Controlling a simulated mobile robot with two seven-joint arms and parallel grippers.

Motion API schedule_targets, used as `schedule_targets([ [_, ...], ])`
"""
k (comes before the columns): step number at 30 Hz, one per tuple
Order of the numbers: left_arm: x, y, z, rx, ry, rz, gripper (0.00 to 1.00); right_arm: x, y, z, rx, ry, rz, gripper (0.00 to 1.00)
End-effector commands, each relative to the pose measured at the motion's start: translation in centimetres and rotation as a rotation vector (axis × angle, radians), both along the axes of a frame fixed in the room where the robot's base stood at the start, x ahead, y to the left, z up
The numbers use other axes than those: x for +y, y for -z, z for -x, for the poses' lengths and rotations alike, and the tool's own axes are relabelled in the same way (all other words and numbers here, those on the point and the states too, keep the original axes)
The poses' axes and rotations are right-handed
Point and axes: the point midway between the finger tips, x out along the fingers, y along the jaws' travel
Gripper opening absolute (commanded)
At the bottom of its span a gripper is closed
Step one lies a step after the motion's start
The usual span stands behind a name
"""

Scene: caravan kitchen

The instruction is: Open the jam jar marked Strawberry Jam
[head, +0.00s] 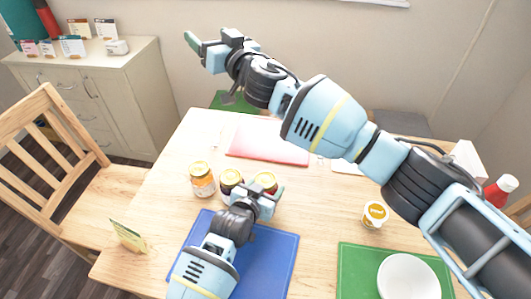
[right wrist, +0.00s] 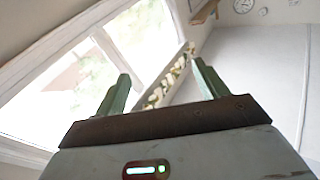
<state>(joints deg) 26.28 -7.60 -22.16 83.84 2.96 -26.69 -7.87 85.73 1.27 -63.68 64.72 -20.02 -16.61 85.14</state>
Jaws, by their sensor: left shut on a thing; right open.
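Three gold-lidded jars stand together mid-table in the head view: an orange one (head: 202,182), a dark one (head: 230,178) and a red one (head: 266,180). I cannot read their labels, so I cannot tell which is Strawberry Jam. My left gripper (head: 266,194) is low at the red jar and seems shut on it; the fingers and arm hide the jar's lower part. The jar's lid appears on. My right gripper (head: 203,46) is raised high behind the table, open and empty; its spread fingers (right wrist: 160,90) show against window and wall in the right wrist view.
A blue mat (head: 270,262) lies under my left arm. A red mat (head: 262,150) lies behind the jars. A card (head: 128,236) stands at the left edge.

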Motion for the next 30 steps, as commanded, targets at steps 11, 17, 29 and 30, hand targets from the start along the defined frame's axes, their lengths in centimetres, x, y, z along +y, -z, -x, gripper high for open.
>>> schedule_targets([
  [11, 0.0, 0.1, 0.0, 0.001, 0.0, 0.0, 0.0, -6.4, 8.7, -2.4, 0.537, 0.388, -0.026, 0.72],
  [17, 0.0, 0.1, 0.0, 0.001, 0.0, 0.0, 0.0, -8.6, 14.5, 0.3, 0.867, 0.516, 0.065, 0.72],
  [29, 0.0, 0.1, 0.0, 0.001, 0.0, 0.0, 0.0, -11.1, 21.2, 10.9, 1.475, 0.557, 0.408, 0.72],
  [30, 0.0, 0.1, 0.0, 0.001, 0.0, 0.0, 0.0, -11.3, 21.3, 11.8, 1.515, 0.55, 0.44, 0.72],
])
